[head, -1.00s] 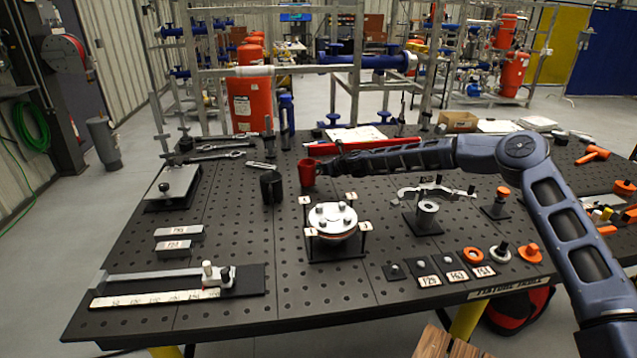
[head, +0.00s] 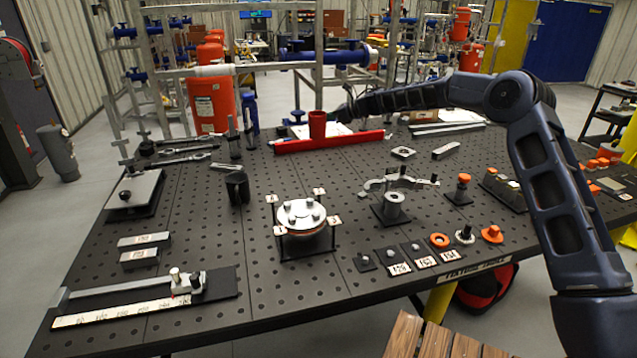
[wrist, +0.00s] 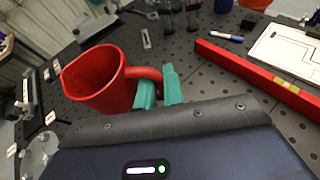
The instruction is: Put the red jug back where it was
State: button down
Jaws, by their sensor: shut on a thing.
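The red jug (head: 317,124) shows in the head view at the far side of the black bench, in front of part of the red level. In the wrist view the jug (wrist: 95,80) is large at the left, its open top and handle visible. My gripper's teal fingers (wrist: 160,84) are shut on the handle. The jug appears to be held above the bench top; its exact height cannot be told. In the head view my gripper (head: 340,113) is small and dark, just right of the jug.
The red level (head: 345,141) lies near the jug, with a white-paged board (wrist: 290,55) beyond it. A black cup-like holder (head: 237,187) and a round flanged fixture (head: 302,215) stand nearer. Bare perforated bench (head: 340,175) lies between the level and the fixture.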

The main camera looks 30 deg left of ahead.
jog(key=shift+d, duration=0.1)
notch_tip(320, 180, down, 20)
jog(key=shift+r, duration=0.25)
dwell(0.5)
jog(key=c, duration=1.6)
grip_release()
jog(key=shift+f, duration=0.1)
jog(key=shift+o, duration=0.4)
jog(key=shift+w+d+r, duration=0.1)
jog(key=shift+d+r, duration=0.05)
jog(key=shift+r, duration=0.05)
jog(key=v, duration=1.1)
jog(key=shift+d+r, duration=0.15)
jog(key=shift+d, duration=0.15)
jog(key=shift+w, duration=0.1)
